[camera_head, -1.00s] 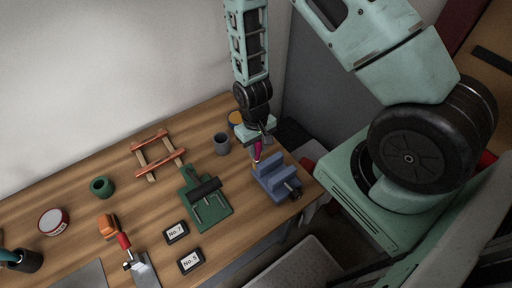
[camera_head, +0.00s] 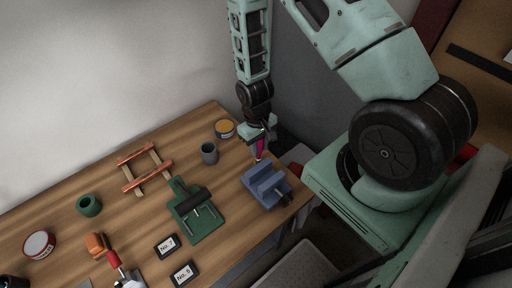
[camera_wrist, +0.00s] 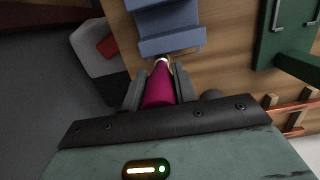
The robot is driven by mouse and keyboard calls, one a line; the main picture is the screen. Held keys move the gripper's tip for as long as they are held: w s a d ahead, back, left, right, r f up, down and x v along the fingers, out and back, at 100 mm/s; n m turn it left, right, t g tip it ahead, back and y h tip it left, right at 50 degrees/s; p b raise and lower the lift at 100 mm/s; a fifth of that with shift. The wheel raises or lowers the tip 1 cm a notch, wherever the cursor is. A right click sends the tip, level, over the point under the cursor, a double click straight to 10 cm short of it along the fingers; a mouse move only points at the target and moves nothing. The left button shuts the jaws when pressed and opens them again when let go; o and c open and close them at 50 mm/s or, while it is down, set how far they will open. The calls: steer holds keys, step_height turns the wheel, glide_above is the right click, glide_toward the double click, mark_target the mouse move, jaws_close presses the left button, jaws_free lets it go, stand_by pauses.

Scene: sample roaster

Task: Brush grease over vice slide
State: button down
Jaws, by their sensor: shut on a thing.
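My gripper (camera_head: 260,140) is shut on a magenta-handled brush (camera_head: 260,149), held pointing down just behind the blue vice. In the wrist view the brush (camera_wrist: 158,87) sits between the two fingers (camera_wrist: 153,88), its pale tip toward the vice. The blue vice (camera_head: 262,181) stands at the table's right end, its screw and handle toward the front edge; it also shows in the wrist view (camera_wrist: 170,40). I cannot tell whether the tip touches it. A tin with a yellow-orange top (camera_head: 225,127) stands at the back; whether it holds grease I cannot tell.
A grey cup (camera_head: 209,153), a green clamp-like fixture (camera_head: 193,216) and an orange wooden frame (camera_head: 130,178) stand left of the vice. Black label blocks (camera_head: 167,246), a green pot (camera_head: 88,205) and a red-white tin (camera_head: 39,245) lie further left.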

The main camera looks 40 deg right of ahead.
steer(key=a, duration=0.6)
steer(key=shift+a, duration=0.35)
stand_by(1.1)
steer(key=shift+r, duration=0.1)
steer(key=shift+r+p, duration=2.55)
steer(key=shift+r, duration=0.45)
step_height(320, 180, up, 3)
steer(key=shift+p, duration=1.15)
